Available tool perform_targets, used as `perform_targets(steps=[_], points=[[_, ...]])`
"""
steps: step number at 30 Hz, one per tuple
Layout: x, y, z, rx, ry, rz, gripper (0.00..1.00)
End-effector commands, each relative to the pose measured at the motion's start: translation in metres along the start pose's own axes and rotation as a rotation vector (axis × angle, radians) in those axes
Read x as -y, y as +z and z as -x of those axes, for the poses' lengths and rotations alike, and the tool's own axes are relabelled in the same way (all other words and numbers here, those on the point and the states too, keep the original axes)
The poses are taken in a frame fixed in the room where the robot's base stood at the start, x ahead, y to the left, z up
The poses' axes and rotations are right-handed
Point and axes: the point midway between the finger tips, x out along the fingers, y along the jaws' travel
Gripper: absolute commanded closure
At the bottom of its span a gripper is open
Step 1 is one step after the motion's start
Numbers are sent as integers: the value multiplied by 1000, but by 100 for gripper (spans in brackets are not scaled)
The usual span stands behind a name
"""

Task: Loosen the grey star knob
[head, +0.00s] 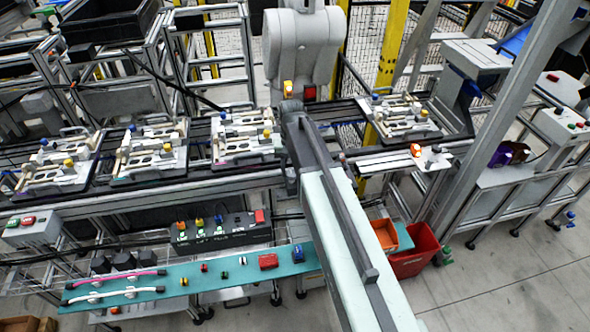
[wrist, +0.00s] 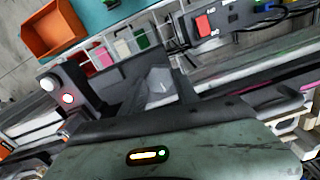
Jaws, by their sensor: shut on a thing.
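My gripper (wrist: 155,92) shows in the wrist view with its dark jaws shut on a pale grey, faceted thing. This looks like the grey star knob (wrist: 158,84), but its outline is mostly hidden by the jaws. How far it is turned cannot be told. In the head view my arm reaches up from the lower right to the rail, and the jaws and the knob cannot be made out there.
Pallet fixtures with yellow and blue knobs stand along the rail, one left of my arm (head: 243,137) and one right (head: 402,117). A teal shelf (head: 215,280) holds small parts below. An orange bin (head: 384,236) and a red bin (head: 414,254) are right of my arm.

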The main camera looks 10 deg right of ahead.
Motion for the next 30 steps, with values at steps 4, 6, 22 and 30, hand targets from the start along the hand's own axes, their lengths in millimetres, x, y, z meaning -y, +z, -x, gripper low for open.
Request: perform_targets(steps=[4,6,22,30], points=[[1,3,0,8,-3,65,100],[1,3,0,8,-3,87,100],[0,3,0,8,-1,126,100],[0,2,0,5,0,124,41]])
